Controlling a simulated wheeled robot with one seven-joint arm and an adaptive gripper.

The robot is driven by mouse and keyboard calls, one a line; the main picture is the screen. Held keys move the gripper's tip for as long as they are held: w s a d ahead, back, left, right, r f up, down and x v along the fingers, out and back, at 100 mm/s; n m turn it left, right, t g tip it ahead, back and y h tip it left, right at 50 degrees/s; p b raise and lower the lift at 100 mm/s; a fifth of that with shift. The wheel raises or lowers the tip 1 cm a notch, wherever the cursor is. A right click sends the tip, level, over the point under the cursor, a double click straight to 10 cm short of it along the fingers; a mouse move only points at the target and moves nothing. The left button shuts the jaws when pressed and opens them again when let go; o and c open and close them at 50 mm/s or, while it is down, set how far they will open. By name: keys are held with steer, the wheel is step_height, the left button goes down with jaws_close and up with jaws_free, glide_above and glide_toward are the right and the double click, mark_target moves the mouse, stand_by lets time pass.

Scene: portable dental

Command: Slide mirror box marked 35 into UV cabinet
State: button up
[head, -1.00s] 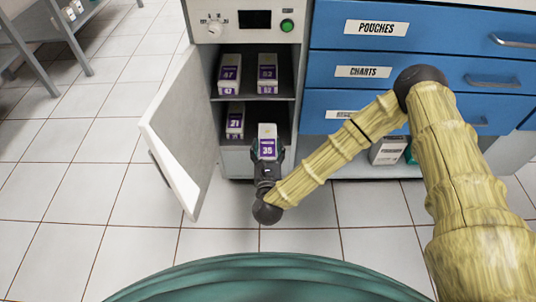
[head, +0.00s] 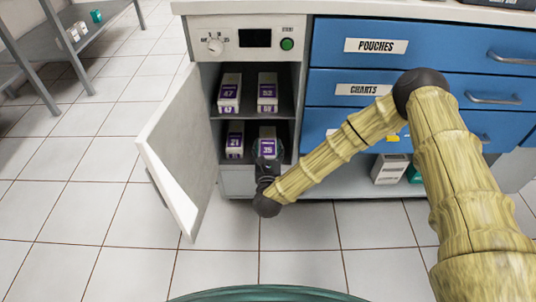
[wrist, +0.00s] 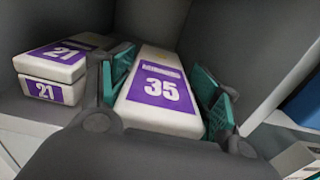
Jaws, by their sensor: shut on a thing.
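The white mirror box marked 35 (wrist: 158,91) has a purple label. In the head view the box (head: 268,141) is inside the lower compartment of the UV cabinet (head: 214,112), right of the box marked 21 (head: 235,140). My gripper (wrist: 165,88) is shut on box 35, with teal finger pads on both its sides. In the head view my gripper (head: 267,150) is at the lower opening. The cabinet door (head: 172,150) stands open to the left. Whether the box's underside touches the compartment floor is not clear.
Boxes 47 (head: 230,92) and 52 (head: 267,92) stand on the upper shelf. In the wrist view, box 21 (wrist: 62,72) is close to the left finger. Blue drawers (head: 400,95) are to the right. A white carton (head: 390,169) sits on a low ledge.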

mark_target(268, 137)
steer(key=shift+w+f+b, duration=0.15)
steer(key=shift+w+b, duration=0.2)
steer(key=shift+w, duration=0.7)
steer(key=shift+w+f+b, duration=0.2)
steer(key=shift+w+b, duration=0.1)
steer(key=shift+w, duration=0.75)
steer(key=shift+w+f+b, duration=0.15)
steer(key=shift+w+b, duration=0.2)
steer(key=shift+w, duration=0.7)
steer(key=shift+f, duration=0.35)
steer(key=o, duration=1.4)
steer(key=shift+s, duration=0.1)
steer(key=shift+o, duration=0.2)
steer(key=shift+f, duration=0.15)
steer(key=shift+s+f, duration=0.1)
steer(key=shift+s, duration=0.4)
steer(key=s, duration=1.1)
steer(key=shift+r, duration=0.3)
